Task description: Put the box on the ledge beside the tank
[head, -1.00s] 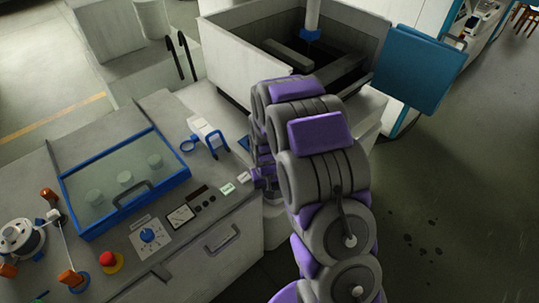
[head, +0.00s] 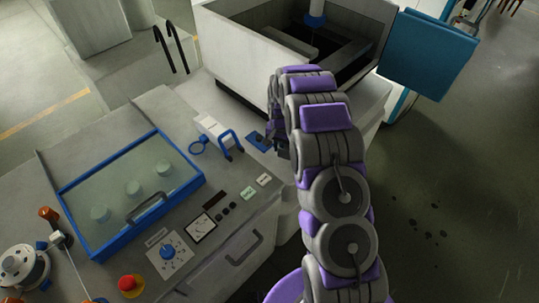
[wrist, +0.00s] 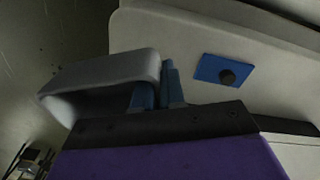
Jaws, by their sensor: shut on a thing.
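My gripper (wrist: 156,92) shows blue fingertips in the wrist view, shut on the wall of a grey open-ended box (wrist: 100,72). The box sticks out to the left of the fingers. In the head view my gripper (head: 276,138) is mostly hidden by my arm, and the box cannot be made out. The pale ledge (head: 238,122) runs along the near side of the tank (head: 245,58), and my gripper is over its right part. In the wrist view the ledge (wrist: 200,38) lies beyond the fingers; whether the box touches it cannot be told.
A blue plate with a dark knob (head: 258,142) lies on the ledge left of my gripper. A white unit with a blue handle (head: 214,132) stands further left. The control cabinet with a blue-framed lid (head: 130,185) is front left. A teal panel (head: 428,52) juts out at right.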

